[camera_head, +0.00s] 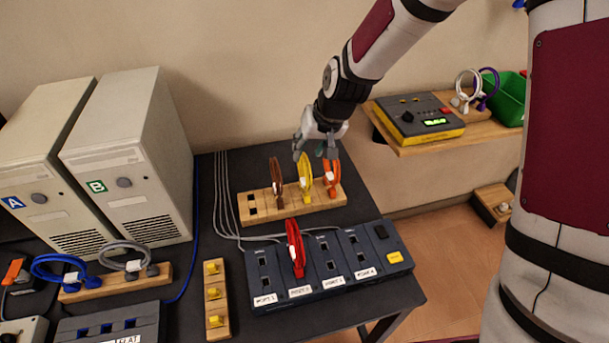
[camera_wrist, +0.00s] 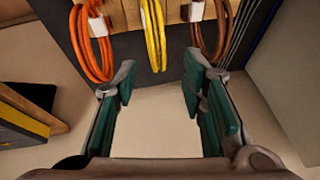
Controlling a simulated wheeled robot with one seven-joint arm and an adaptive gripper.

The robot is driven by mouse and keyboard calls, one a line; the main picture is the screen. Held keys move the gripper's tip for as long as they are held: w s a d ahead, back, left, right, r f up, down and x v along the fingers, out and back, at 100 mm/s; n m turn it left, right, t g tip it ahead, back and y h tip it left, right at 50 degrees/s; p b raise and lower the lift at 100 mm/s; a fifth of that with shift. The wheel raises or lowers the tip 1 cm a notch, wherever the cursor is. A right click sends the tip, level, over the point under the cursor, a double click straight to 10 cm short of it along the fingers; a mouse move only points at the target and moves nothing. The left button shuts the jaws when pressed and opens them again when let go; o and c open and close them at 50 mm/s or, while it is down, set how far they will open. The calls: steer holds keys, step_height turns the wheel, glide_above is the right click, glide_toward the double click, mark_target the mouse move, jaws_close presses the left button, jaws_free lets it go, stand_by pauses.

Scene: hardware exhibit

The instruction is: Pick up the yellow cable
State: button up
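The yellow cable (camera_head: 305,178) is a coiled loop standing upright in a wooden rack, between a brown cable (camera_head: 277,176) and an orange cable (camera_head: 331,176). In the wrist view the yellow cable (camera_wrist: 155,35) hangs at the top middle, with the orange cable (camera_wrist: 92,45) to its left and the brown cable (camera_wrist: 208,28) to its right. My gripper (camera_head: 318,150) is above and behind the rack near the yellow and orange cables. In the wrist view my gripper (camera_wrist: 160,88) is open and empty, its green pads well apart and the yellow cable beyond them, between their lines.
The wooden rack (camera_head: 258,214) stands on a dark table. A red cable (camera_head: 295,248) stands in the dark port box (camera_head: 270,302) in front. Two computer towers (camera_head: 140,150) are at left. A wall shelf (camera_head: 455,142) at right holds a yellow-black meter (camera_head: 418,118) and a green bin (camera_head: 506,100).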

mark_target(305, 156)
steer(key=shift+p+x, duration=0.3)
steer(key=shift+x, duration=2.6)
steer(key=shift+w+d, duration=0.1)
jaws_close()
